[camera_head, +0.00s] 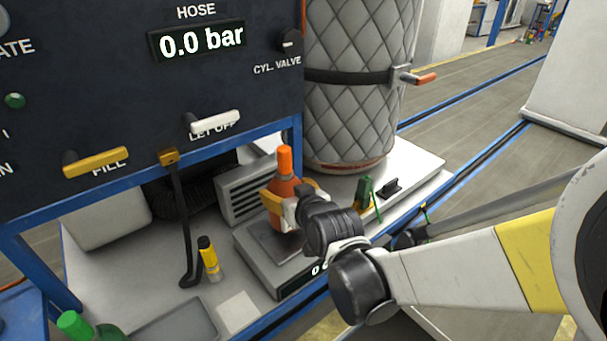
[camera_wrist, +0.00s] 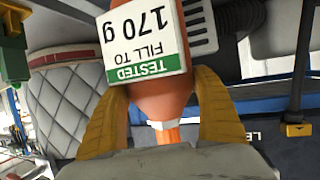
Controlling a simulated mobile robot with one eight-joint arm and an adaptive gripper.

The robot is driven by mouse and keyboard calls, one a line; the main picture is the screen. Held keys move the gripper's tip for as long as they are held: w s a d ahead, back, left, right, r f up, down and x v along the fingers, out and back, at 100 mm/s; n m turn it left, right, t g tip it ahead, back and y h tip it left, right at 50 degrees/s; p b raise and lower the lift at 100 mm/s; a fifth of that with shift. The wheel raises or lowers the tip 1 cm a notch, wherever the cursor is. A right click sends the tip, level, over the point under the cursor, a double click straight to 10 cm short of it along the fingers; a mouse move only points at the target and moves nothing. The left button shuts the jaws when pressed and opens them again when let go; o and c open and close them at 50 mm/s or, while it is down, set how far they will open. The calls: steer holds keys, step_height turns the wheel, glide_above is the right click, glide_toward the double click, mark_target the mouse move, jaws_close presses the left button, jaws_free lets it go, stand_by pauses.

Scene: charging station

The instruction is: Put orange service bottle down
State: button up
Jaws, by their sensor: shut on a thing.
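The orange service bottle (camera_head: 284,190) has an orange cap and stands upright over the scale (camera_head: 270,243) on the lower shelf. My gripper (camera_head: 290,208) is shut on the bottle from the front right. In the wrist view the bottle (camera_wrist: 160,98) sits between my two yellow fingers (camera_wrist: 160,112), with a label reading "TESTED FILL TO 170 g". The view is upside down there. The bottle's base is partly hidden by my gripper, and I cannot tell whether it touches the scale plate. The scale's display is mostly hidden by my arm.
A yellow marker-like tube (camera_head: 210,258) stands left of the scale, beside a hanging black hose (camera_head: 183,225). A grey tray (camera_head: 172,325) and a green-capped bottle (camera_head: 85,327) are at the front left. A quilted cylinder (camera_head: 358,85) stands behind right. The control panel (camera_head: 110,110) overhangs the shelf.

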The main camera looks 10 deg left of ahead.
steer(key=shift+f+b, duration=0.55)
steer(key=shift+f, duration=0.9)
steer(key=shift+f, duration=0.15)
steer(key=o, duration=1.4)
steer(key=shift+o, duration=0.2)
steer(key=p+v, duration=0.4)
steer(key=v, duration=0.8)
steer(key=s+d+r+m+g+h, duration=0.2)
steer(key=d+m+h, duration=0.25)
steer(key=d, duration=1.25)
steer(key=s+d+m+g+h, duration=0.2)
steer(key=s+d+h, duration=0.1)
steer(key=s+d, duration=0.6)
steer(key=shift+d+r, duration=0.4)
steer(key=shift+d, duration=0.8)
